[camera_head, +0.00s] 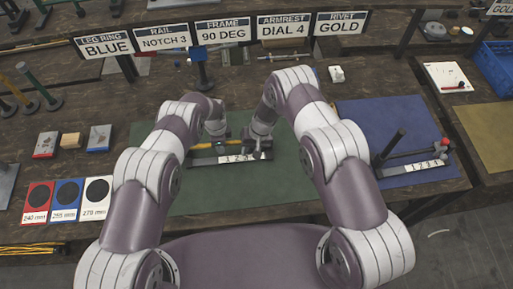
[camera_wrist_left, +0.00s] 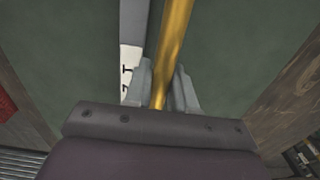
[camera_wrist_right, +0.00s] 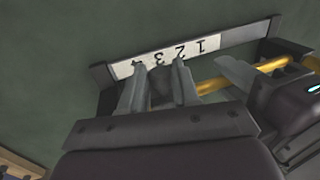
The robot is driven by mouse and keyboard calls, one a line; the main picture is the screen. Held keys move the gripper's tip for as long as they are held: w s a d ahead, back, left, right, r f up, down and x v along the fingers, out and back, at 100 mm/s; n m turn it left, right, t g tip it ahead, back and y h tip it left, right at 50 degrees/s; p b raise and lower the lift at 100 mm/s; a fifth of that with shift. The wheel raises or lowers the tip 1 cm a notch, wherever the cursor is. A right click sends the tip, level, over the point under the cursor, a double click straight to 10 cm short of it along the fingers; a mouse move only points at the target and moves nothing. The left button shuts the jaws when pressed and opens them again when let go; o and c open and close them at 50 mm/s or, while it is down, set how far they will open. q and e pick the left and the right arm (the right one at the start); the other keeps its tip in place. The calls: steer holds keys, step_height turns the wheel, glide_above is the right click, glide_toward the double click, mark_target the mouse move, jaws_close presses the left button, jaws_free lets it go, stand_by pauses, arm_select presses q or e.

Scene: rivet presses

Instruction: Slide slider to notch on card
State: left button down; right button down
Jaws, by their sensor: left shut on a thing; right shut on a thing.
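A rail fixture with a dark frame, a white strip numbered 1 to 4 (camera_head: 238,158) and a brass rod lies on the green mat (camera_head: 190,200). My left gripper (camera_wrist_left: 162,88) is shut on the brass rod (camera_wrist_left: 172,35), near the strip's 1 end. My right gripper (camera_wrist_right: 157,85) is shut on a dark slider block (camera_wrist_right: 160,84), which sits beside the strip about level with the 3 in the right wrist view. The slider is mostly hidden in the head view. The rail card (camera_head: 162,38) reads "NOTCH 3".
Other cards stand along the back shelf. A second numbered rail fixture (camera_head: 424,165) with a dark post lies on the blue mat (camera_head: 385,112) to the right. Small blocks and red, blue and white disc cards (camera_head: 67,199) lie at left. The front of the green mat is clear.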

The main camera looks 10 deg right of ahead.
steer(key=shift+a, duration=0.65)
steer(key=c, duration=0.8)
jaws_free()
steer(key=shift+d, duration=0.1)
steer(key=shift+r, duration=0.1)
steer(key=v, duration=1.1)
steer(key=shift+d+r, duration=0.1)
steer(key=shift+r, duration=0.3)
